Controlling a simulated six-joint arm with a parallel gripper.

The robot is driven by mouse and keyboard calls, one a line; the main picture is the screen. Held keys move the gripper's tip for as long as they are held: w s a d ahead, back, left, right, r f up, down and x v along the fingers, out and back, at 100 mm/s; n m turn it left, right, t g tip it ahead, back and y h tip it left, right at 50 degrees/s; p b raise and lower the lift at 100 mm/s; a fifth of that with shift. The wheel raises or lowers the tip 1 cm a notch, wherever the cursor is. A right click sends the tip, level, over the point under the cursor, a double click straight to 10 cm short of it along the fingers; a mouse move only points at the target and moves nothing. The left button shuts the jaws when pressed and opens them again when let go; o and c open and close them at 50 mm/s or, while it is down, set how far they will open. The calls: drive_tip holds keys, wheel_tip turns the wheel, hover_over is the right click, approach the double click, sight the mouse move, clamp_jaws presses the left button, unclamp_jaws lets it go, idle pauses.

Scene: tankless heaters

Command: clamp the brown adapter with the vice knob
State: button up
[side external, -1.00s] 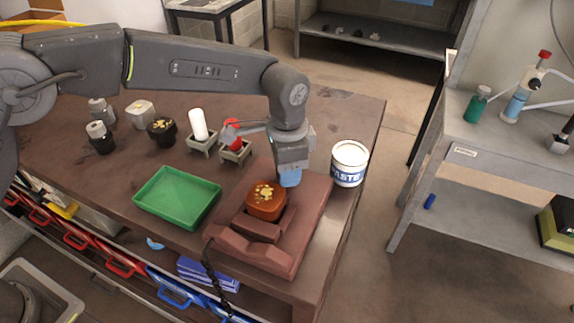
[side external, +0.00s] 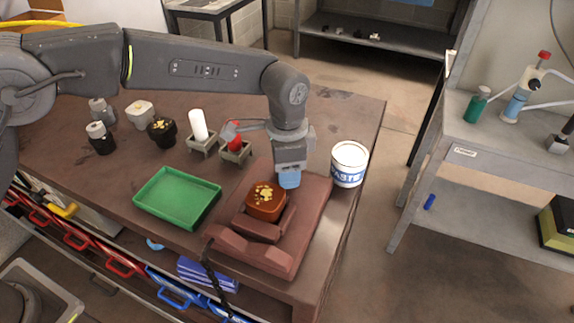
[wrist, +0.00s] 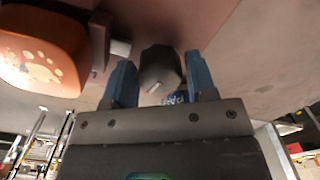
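The brown adapter (side external: 266,202) with yellow markings sits in the reddish-brown vice (side external: 262,253). In the wrist view the adapter (wrist: 42,55) is at the upper left, beside a vice jaw. My gripper (side external: 289,182) points down over the far part of the vice, just behind the adapter. In the wrist view its two blue fingers are apart, and a dark grey knob (wrist: 160,68) shows between them, with small gaps to either side. The fingertips hide the knob in the side view.
A white paste tub (side external: 349,164) stands close to the right of my gripper. A green tray (side external: 178,197) is left of the vice. Small holders with a white and a red item, and several dark and pale parts, stand farther back left.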

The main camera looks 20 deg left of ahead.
wheel_tip(320, 180, up, 14)
idle(0.6)
drive_tip(key=shift+f, duration=0.1)
drive_tip(key=s+a+r+n+t, duration=0.1)
drive_tip(key=s+a+r+n, duration=0.3)
drive_tip(key=a, duration=0.5)
drive_tip(key=s+a+r+n+t, duration=0.2)
drive_tip(key=s+a+r, duration=0.1)
drive_tip(key=s+a, duration=0.4)
drive_tip(key=s+a+f+n+t, duration=0.2)
drive_tip(key=s+a+f+n, duration=0.3)
drive_tip(key=s+a, duration=0.5)
drive_tip(key=s+f, duration=0.2)
drive_tip(key=s, duration=0.1)
drive_tip(key=shift+s+a+f+n+t, duration=0.15)
drive_tip(key=shift+a+f+n+t, duration=0.15)
drive_tip(key=shift+a+n, duration=0.1)
